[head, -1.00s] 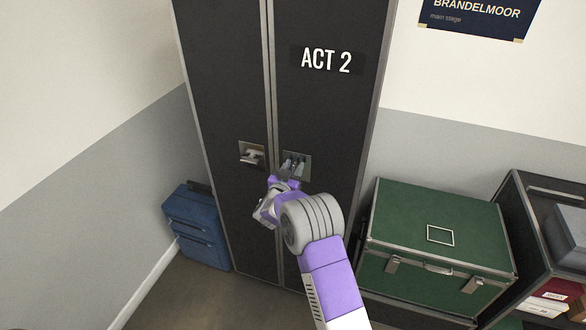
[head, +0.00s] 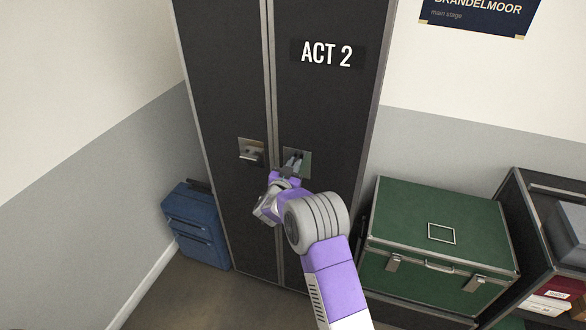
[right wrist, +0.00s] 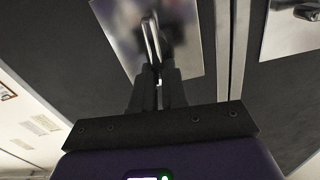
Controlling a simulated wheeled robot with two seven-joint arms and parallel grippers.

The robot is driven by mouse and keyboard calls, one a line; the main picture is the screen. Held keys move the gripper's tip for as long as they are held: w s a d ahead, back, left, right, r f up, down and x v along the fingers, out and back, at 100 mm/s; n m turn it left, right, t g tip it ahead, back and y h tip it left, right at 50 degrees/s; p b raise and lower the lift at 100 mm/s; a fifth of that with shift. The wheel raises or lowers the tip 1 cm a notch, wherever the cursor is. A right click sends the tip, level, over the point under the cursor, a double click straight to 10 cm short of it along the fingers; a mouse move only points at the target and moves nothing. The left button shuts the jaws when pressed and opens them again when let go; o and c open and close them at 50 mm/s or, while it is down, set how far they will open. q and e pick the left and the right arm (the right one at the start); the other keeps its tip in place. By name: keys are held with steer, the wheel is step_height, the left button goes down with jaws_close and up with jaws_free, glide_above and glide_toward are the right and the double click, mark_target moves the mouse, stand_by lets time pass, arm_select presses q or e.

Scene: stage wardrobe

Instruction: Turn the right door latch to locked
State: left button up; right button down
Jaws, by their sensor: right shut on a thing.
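The black wardrobe has a right door (head: 322,100) marked "ACT 2" and a left door (head: 222,90). The right door latch sits on a metal plate (head: 304,168); my gripper mostly hides it in the head view. In the right wrist view its plate (right wrist: 190,40) is tilted in the picture, with the latch handle (right wrist: 151,35) between the fingers. My right gripper (head: 292,164) is shut on this handle; it also shows in the right wrist view (right wrist: 155,75). The left door latch (head: 251,153) has its handle lying roughly sideways. My left gripper is not in view.
A blue suitcase (head: 196,225) stands on the floor left of the wardrobe. A green trunk (head: 432,225) stands to the right, with an open black case (head: 520,200) beyond it. The space before the doors is clear apart from my right arm.

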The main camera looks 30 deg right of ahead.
steer(key=m+b, duration=0.4)
steer(key=b, duration=0.2)
steer(key=s+d+f+m+b, duration=0.1)
steer(key=m+b, duration=0.4)
steer(key=b, duration=0.1)
steer(key=f+m+b, duration=0.1)
steer(key=m+b, duration=0.4)
steer(key=b, duration=0.1)
steer(key=shift+s+d+f, duration=0.1)
steer(key=shift+s+d, duration=0.2)
steer(key=shift+s, duration=0.1)
steer(key=shift+f+m+b, duration=0.1)
steer(key=shift+m+b, duration=1)
steer(key=shift+b, duration=0.15)
steer(key=shift+m+b, duration=0.3)
steer(key=c, duration=1.2)
jaws_free()
steer(key=shift+o, duration=0.2)
steer(key=shift+f, duration=0.1)
steer(key=v, duration=0.7)
steer(key=shift+s+a+p, duration=0.15)
steer(key=shift+a+p, duration=0.05)
steer(key=shift+p, duration=0.25)
